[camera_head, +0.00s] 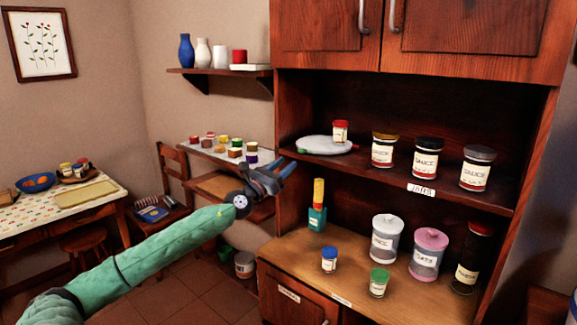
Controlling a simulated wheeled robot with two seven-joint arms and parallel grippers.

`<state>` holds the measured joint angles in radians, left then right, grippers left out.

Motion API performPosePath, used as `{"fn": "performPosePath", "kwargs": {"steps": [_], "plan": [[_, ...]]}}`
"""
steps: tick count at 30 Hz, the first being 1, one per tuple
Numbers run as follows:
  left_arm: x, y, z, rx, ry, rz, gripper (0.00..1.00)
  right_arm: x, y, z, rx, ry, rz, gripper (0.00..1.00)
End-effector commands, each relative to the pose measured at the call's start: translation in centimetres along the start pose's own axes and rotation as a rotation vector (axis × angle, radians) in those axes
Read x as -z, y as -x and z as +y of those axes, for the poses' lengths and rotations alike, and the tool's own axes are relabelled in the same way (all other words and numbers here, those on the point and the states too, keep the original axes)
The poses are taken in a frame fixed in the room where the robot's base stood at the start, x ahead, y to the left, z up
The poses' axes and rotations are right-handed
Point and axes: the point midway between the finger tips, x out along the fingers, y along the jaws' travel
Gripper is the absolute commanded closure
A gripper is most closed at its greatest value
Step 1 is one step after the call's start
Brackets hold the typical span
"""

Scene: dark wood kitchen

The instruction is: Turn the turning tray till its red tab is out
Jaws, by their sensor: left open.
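The turning tray (316,145) is a pale grey round disc at the left end of the upper cabinet shelf. A small jar with a red lid (340,131) stands at its right side. A small reddish spot (355,147) shows at the tray's right rim; it may be the red tab, but it is too small to be sure. A small green spot shows at the tray's front left rim. My left gripper (283,166) is open and empty, outside the cabinet, left of and a little below the tray, apart from it. My right gripper is not in view.
Several sauce jars (427,158) stand to the right on the same shelf, behind a label on its edge. A cabinet side wall (289,201) is close to my gripper. Below are a teal holder (317,219), jars and canisters. Small jars stand on a side shelf behind my gripper.

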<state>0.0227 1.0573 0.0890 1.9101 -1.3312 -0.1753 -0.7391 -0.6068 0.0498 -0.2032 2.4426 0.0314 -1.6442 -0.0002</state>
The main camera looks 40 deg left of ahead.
Motion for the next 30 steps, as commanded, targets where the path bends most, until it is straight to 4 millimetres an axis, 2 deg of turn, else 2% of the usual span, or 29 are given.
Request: {"fn": "performPosePath", "kwargs": {"steps": [6, 17, 20, 24, 30], "plan": [[0.1, 1.1, 0.0, 0.0, -0.001, 0.001, 0.58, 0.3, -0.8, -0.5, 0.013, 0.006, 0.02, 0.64], [-0.1, 1.2, 0.0, 0.0, -0.001, 0.0, 0.58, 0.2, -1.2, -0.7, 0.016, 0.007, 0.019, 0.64], [-0.4, 1.1, 0.0, 0.0, -0.001, -0.003, 0.76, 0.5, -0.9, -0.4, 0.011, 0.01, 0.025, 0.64], [-2.4, 0.1, 0.0, -0.001, 0.0, -0.025, 1.0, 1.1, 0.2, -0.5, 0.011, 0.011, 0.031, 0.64], [-5.3, -1.7, -0.8, 0.0, 0.025, -0.067, 1.0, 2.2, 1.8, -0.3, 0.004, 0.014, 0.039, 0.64]]}}
